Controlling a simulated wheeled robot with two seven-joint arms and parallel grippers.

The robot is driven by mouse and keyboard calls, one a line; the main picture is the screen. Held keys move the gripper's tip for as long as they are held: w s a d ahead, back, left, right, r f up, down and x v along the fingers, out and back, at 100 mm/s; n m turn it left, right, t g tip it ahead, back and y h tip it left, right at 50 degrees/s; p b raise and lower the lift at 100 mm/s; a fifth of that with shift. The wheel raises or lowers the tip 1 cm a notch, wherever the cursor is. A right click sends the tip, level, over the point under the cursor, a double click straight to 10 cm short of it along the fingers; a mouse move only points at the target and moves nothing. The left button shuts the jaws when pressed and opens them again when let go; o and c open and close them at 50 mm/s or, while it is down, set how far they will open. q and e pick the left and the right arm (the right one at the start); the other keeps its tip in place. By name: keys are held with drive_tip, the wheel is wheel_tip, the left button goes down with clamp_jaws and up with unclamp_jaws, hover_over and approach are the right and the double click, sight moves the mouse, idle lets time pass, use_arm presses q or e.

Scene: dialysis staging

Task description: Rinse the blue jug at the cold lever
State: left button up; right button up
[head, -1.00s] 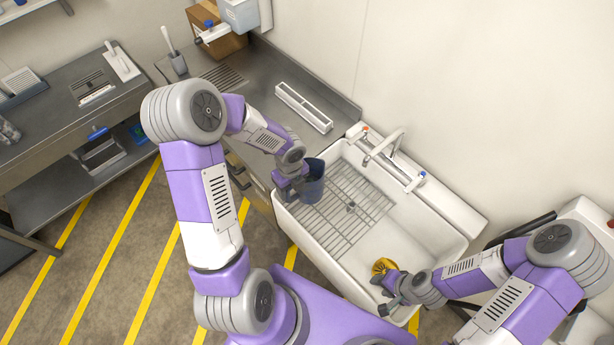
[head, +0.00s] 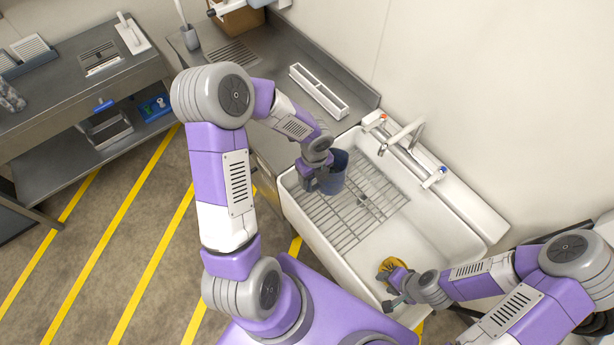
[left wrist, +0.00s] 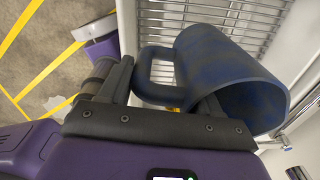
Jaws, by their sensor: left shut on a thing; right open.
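The blue jug (head: 333,173) is over the left part of the white sink (head: 424,238), above a wire rack (head: 350,215). My left gripper (head: 312,177) is shut on its handle. In the left wrist view the jug (left wrist: 225,75) looks dark blue, its open mouth facing the lower right, with the handle between the fingers of my left gripper (left wrist: 160,105). The faucet (head: 402,136) stands on the sink's back ledge, with a blue-marked lever (head: 434,177) at its right and a red-marked one (head: 374,121) at its left. My right gripper (head: 391,290) is open over the sink's front right rim.
A white divided tray (head: 319,92) stands on the steel counter (head: 262,66) left of the sink. The right part of the basin is clear.

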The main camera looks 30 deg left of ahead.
use_arm(q)
drive_tip(key=b, duration=0.3)
hover_over(336, 190)
drive_tip(key=shift+w+f, duration=0.15)
drive_tip(key=shift+f, duration=0.6)
drive_tip(key=shift+w+d+f+b, duration=0.2)
drive_tip(key=shift+w+d, duration=0.35)
drive_tip(key=shift+d, duration=0.3)
drive_tip(key=shift+w+d+f+b, duration=0.15)
drive_tip(key=shift+w+d, duration=0.35)
drive_tip(key=shift+d, duration=0.35)
